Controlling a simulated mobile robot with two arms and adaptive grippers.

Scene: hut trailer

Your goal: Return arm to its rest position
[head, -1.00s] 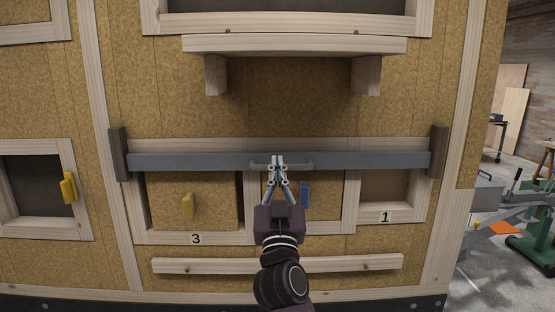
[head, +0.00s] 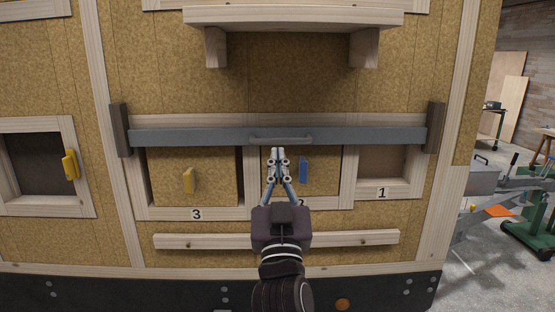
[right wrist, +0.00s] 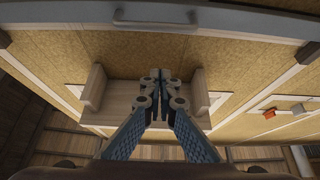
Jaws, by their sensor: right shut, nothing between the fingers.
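My right gripper (head: 274,152) is shut and empty in the head view. It stands in front of the middle panel, just below the handle (head: 281,139) of the grey bar (head: 200,137). In the right wrist view the right gripper's fingers (right wrist: 161,74) are together with nothing between them. The bar's handle (right wrist: 155,20) shows above them, apart from the fingertips. The bar lies across the dark brackets at both ends. My left gripper is not in view.
Behind the bar are panel 3 with a yellow handle (head: 189,180), a panel with a blue handle (head: 303,170), and open recess 1 (head: 383,165). A wooden shelf (head: 290,18) juts out above; a wooden rail (head: 200,241) runs below. A green-based machine (head: 530,238) stands at right.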

